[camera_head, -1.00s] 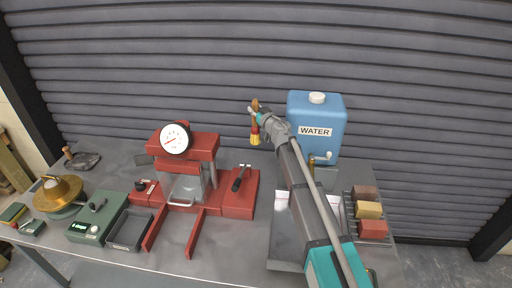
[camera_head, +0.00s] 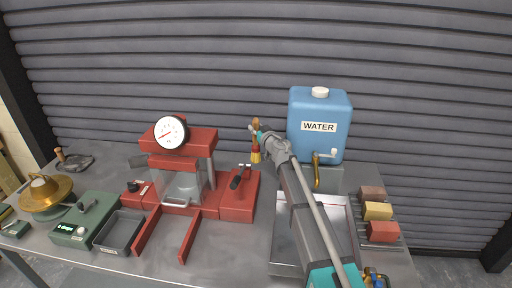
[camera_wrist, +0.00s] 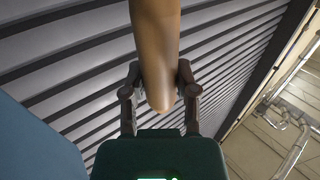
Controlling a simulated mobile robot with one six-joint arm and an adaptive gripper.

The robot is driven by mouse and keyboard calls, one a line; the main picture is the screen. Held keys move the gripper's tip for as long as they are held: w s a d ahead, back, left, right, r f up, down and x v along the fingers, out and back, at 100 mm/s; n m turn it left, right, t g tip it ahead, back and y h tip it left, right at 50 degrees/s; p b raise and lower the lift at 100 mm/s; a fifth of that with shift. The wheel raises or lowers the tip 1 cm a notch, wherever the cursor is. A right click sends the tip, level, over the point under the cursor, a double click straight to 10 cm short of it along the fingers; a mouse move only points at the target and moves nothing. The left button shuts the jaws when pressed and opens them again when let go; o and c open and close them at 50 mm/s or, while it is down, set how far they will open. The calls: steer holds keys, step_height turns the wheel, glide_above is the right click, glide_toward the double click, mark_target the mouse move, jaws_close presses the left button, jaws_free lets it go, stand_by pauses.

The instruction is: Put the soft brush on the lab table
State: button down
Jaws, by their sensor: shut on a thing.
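The soft brush (camera_head: 256,155) has a wooden handle, a red band and yellow bristles. It hangs bristles down in my gripper (camera_head: 258,135), above the back of the grey lab table (camera_head: 225,250). In the wrist view, my gripper (camera_wrist: 160,95) is shut on the brush's brown handle (camera_wrist: 157,45), with one finger on each side. The bristles are hidden in the wrist view. In the head view the brush appears in front of the shutter, and its exact height over the table is hard to tell.
A blue water tank (camera_head: 319,125) stands just right of my gripper. A red press with a dial (camera_head: 180,160) stands to the left. A steel tray (camera_head: 285,250) lies under my arm, and a rack with coloured blocks (camera_head: 378,211) is at right. Bare tabletop shows at front centre.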

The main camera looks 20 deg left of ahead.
mark_target(256, 145)
steer(key=shift+f+b, duration=0.6)
steer(key=shift+f, duration=0.35)
steer(key=shift+f+b, duration=2.1)
steer(key=shift+f, duration=0.1)
steer(key=shift+c, duration=1.9)
jaws_free()
steer(key=shift+s, duration=0.15)
steer(key=v, duration=1.2)
